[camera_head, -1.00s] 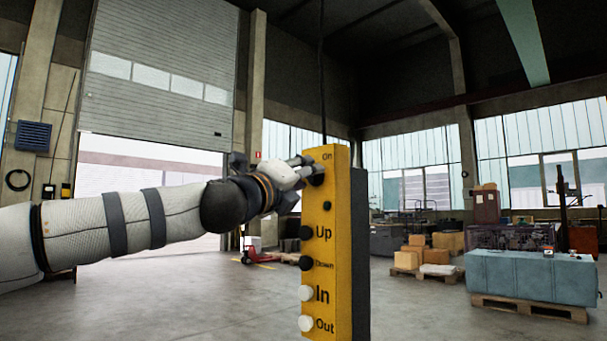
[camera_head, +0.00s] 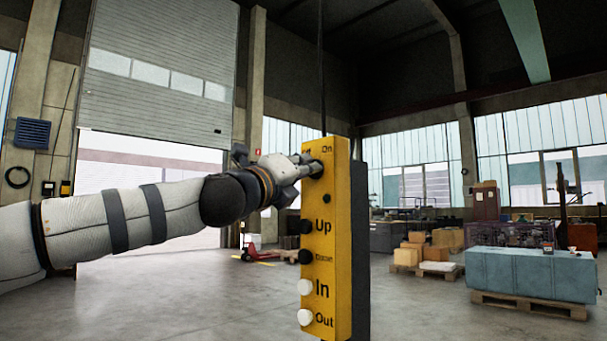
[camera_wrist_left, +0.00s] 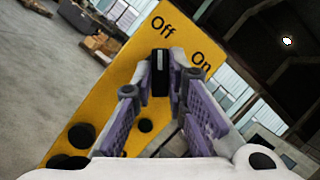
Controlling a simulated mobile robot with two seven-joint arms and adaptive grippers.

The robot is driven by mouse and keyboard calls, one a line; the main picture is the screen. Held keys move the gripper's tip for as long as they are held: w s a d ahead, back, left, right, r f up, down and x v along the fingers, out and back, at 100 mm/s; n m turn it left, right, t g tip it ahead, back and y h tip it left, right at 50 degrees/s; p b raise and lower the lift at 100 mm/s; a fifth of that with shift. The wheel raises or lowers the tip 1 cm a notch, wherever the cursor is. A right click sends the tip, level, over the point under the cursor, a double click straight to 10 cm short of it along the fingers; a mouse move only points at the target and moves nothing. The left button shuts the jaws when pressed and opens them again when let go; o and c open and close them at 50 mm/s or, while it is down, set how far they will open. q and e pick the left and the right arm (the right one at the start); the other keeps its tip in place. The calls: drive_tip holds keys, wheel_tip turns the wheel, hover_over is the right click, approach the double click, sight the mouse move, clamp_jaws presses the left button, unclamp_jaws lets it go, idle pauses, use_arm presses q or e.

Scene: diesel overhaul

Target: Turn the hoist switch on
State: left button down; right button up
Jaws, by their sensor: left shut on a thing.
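The yellow hoist control box (camera_head: 340,240) hangs upright in the middle of the head view. Its face carries Off and On marks at the top, then Up, Down, In and Out buttons. The black switch knob (camera_wrist_left: 160,70) sits below and between the Off and On marks in the left wrist view. My left gripper (camera_head: 314,167) is at the top of the box. In the left wrist view its purple-padded fingers (camera_wrist_left: 161,84) are shut on the knob from both sides. In the head view the fingers mostly hide the knob. My right gripper is out of view.
A dark cable (camera_head: 322,70) runs up from the box. Boxes on a pallet (camera_head: 425,256) and a blue-covered block (camera_head: 530,275) on another pallet stand far behind at right. The floor (camera_head: 200,295) around the box looks clear.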

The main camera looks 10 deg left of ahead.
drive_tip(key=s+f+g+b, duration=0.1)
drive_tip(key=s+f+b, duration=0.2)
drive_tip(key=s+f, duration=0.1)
use_arm(q)
drive_tip(key=shift+w+a+r+m+g+h+p, duration=0.15)
drive_tip(key=shift+m+g+h+p, duration=0.75)
drive_tip(key=shift+m, duration=3.05)
drive_tip(key=shift+s+a+m+g+h+p, duration=0.15)
drive_tip(key=shift+m+g+h, duration=1)
drive_tip(key=shift+m+h, duration=1.95)
drive_tip(key=shift+w+a+r+m+g+h+p, duration=0.15)
drive_tip(key=shift+m+g+h+p, duration=0.65)
drive_tip(key=shift+m, duration=4.05)
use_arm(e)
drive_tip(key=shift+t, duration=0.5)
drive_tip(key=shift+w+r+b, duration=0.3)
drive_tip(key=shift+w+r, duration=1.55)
use_arm(q)
drive_tip(key=shift+f+g, duration=0.15)
drive_tip(key=shift+g, duration=0.3)
drive_tip(key=c, duration=1.6)
unclamp_jaws()
drive_tip(key=shift+d, duration=0.1)
drive_tip(key=shift+f, duration=0.1)
